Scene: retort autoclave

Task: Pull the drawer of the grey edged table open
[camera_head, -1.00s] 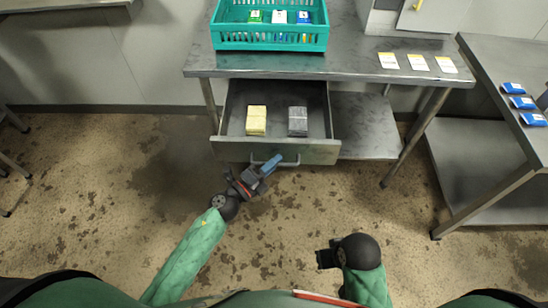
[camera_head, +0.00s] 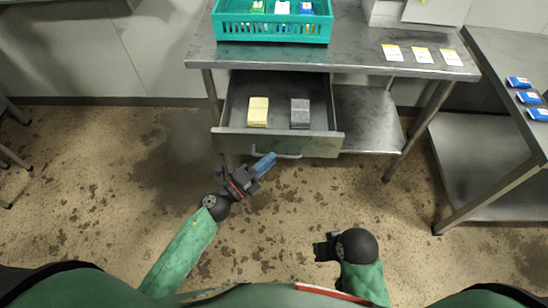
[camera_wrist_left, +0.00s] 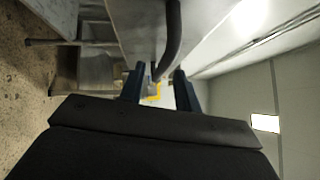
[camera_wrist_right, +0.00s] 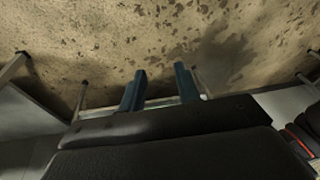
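The grey-edged metal table (camera_head: 350,58) has its drawer (camera_head: 278,144) pulled out, with the inside visible. A curved bar handle (camera_head: 290,155) is on the drawer front; it also shows as a dark bar in the left wrist view (camera_wrist_left: 169,40). My left gripper (camera_head: 265,165) is just in front of the handle. In the left wrist view its blue fingers (camera_wrist_left: 158,88) stand apart with the bar's end between or just beyond them, and gaps show beside it. My right gripper (camera_head: 320,250) is low, far from the drawer; its fingers (camera_wrist_right: 160,88) are apart and empty.
In the drawer are a yellow stack (camera_head: 258,111) and a grey stack (camera_head: 300,113). A teal crate (camera_head: 272,30) and several white-yellow cards (camera_head: 423,55) are on the tabletop. Another metal table (camera_head: 480,50) with blue packs (camera_head: 527,98) stands at right. Floor before the drawer is clear.

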